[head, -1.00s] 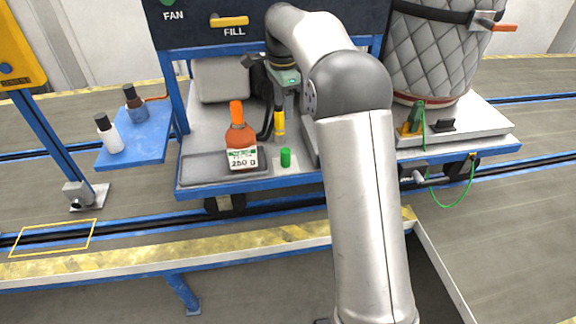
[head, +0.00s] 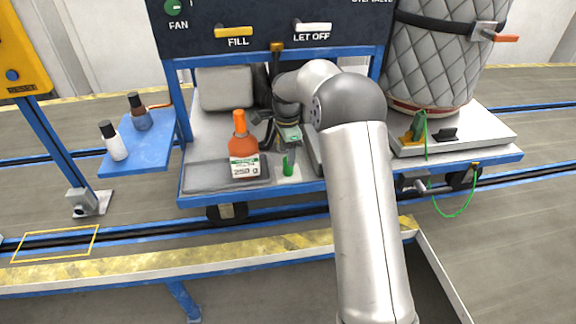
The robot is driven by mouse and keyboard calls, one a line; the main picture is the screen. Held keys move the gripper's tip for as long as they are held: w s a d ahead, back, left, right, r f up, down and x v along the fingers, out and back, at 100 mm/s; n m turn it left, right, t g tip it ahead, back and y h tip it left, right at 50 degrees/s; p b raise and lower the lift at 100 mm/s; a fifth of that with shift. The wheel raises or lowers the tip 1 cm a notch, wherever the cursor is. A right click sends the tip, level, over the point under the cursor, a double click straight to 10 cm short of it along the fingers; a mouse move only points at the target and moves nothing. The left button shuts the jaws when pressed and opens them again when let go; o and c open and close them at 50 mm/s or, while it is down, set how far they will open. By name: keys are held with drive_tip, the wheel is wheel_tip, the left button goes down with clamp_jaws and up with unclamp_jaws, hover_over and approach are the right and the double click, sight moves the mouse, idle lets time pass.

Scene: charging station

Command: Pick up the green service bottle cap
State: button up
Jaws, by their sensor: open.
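The green service bottle cap (head: 288,170) stands on the light deck of the cart, just right of the dark tray. An orange bottle (head: 244,160) with a white label and an orange top stands on the tray to its left. My gripper (head: 289,156) points down at the cap from above, with its fingers open. A grey finger covers part of the cap's upper side. I cannot tell whether the fingers touch the cap or how far they reach around it.
The dark tray (head: 200,175) has free room left of the orange bottle. A blue side shelf (head: 140,150) holds a white bottle (head: 113,143) and a dark blue bottle (head: 139,113). A control panel (head: 270,25) overhangs the deck. A quilted tank (head: 448,60) stands at right.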

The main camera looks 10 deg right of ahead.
wheel_tip(320, 180, down, 4)
drive_tip(key=shift+d+r, duration=0.15)
drive_tip(key=shift+r, duration=0.1)
drive_tip(key=c, duration=1)
drive_tip(key=shift+r, duration=0.1)
